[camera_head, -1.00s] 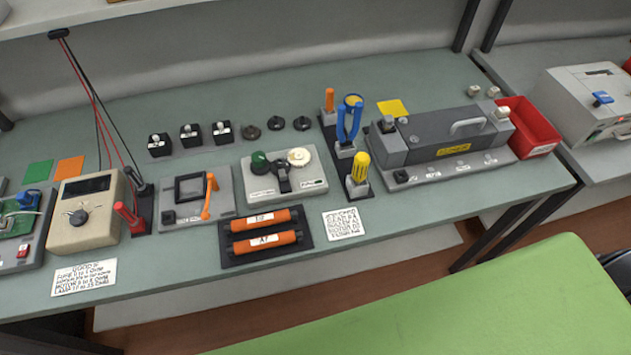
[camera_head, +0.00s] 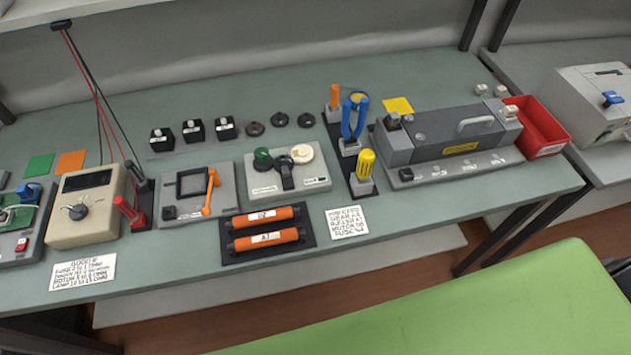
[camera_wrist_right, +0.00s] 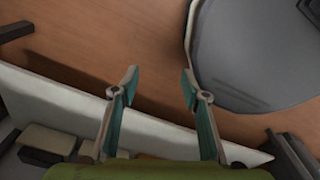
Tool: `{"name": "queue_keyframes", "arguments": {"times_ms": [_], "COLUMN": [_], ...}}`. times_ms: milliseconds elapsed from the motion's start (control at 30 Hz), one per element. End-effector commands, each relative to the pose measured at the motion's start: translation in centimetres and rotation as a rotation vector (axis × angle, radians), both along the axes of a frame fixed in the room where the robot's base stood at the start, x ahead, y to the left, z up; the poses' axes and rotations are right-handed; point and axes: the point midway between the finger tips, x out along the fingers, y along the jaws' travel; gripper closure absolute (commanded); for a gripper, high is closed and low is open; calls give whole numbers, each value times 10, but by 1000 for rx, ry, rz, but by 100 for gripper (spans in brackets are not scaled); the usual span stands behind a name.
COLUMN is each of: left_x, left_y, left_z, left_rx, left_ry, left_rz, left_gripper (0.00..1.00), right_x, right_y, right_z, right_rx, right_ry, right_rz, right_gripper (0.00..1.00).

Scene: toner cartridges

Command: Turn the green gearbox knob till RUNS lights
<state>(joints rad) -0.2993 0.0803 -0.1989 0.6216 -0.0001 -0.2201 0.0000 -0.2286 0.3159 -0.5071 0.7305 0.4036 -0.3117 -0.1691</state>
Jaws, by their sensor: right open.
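The gearbox test plate (camera_head: 312,191) is a light grey block on the bench, near the middle of the head view. The green knob (camera_head: 263,158) stands at its back left, with a cream round dial (camera_head: 302,153) to its right and a black lever-like part (camera_head: 287,178) between them. A small label and a dark spot, possibly the lamp, sit at its front right; whether anything is lit is too small to tell. My right gripper (camera_wrist_right: 157,88) shows only in the right wrist view, open and empty above the floor, away from the knob. My left gripper is in neither view.
Orange rollers (camera_head: 265,228) lie on a black tray in front of the plate. A multimeter (camera_head: 87,207) stands left, a screwdriver and pliers rack (camera_head: 365,187) right, then a grey machine (camera_head: 455,139) and red bin (camera_head: 541,128). A green surface (camera_head: 480,310) fills the front right.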

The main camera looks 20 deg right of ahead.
Motion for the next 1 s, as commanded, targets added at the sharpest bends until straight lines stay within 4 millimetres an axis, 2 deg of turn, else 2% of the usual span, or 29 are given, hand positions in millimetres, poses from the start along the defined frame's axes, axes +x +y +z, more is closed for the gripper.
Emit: {"name": "queue_keyframes", "arguments": {"times_ms": [1000], "left_x": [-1], "left_y": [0], "left_z": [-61], "left_rx": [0], "left_ry": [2], "left_rz": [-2], "left_gripper": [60], "right_x": [65], "right_y": [-82], "right_z": [-3], "right_rx": [-3], "right_ry": [-2], "right_rz": [182], "right_gripper": [58]}}
